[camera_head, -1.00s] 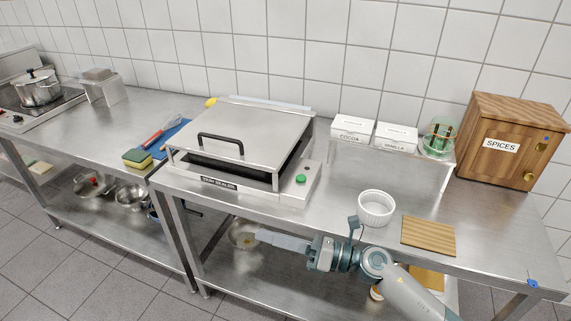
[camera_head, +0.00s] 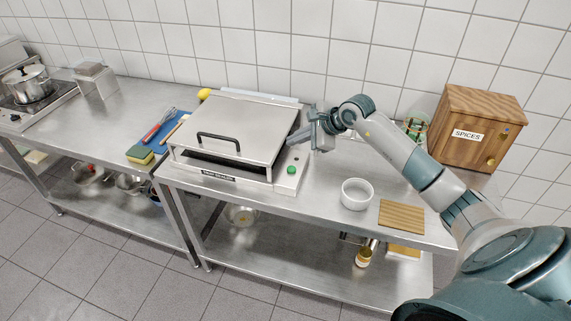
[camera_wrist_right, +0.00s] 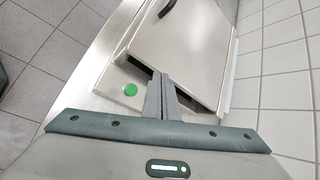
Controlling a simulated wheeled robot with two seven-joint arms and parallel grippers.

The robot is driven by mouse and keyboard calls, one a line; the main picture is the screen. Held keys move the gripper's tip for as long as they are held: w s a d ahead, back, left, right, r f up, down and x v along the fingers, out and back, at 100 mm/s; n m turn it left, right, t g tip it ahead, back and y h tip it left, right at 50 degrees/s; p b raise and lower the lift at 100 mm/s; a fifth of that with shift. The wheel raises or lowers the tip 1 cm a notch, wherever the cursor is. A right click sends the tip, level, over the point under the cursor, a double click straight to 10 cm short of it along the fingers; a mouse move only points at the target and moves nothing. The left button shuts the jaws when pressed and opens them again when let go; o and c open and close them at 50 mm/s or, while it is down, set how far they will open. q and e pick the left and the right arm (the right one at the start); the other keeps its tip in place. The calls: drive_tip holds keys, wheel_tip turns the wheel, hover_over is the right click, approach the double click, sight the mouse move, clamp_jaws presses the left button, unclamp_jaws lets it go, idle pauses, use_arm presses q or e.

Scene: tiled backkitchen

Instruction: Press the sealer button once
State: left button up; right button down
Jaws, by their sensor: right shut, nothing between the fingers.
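The sealer (camera_head: 240,132) is a steel box machine on the worktable, with a black handle (camera_head: 218,142) on its lid and a dark gap under the lid's front edge. Its round green button (camera_head: 291,170) is on the front right corner of the base. The button also shows in the right wrist view (camera_wrist_right: 130,89), left of my fingertips. My right gripper (camera_head: 291,138) is shut and empty, above the right side of the sealer. It is behind the button in the head view and apart from it. My left gripper is not in view.
A white bowl (camera_head: 357,194) and a wooden board (camera_head: 407,214) are right of the sealer. A spice cabinet (camera_head: 478,128) stands at the back right; my right arm hides much of the shelf beside it. A sponge (camera_head: 140,155) and blue board lie to the left.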

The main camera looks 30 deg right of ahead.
drive_tip(key=shift+w+d+r, duration=0.1)
drive_tip(key=shift+d, duration=0.15)
drive_tip(key=shift+f, duration=0.2)
drive_tip(key=b, duration=0.4)
hover_over(295, 170)
wheel_tip(295, 170, down, 7)
drive_tip(key=shift+r, duration=0.1)
drive_tip(key=shift+f+b, duration=0.6)
drive_tip(key=shift+f, duration=0.2)
idle(1.4)
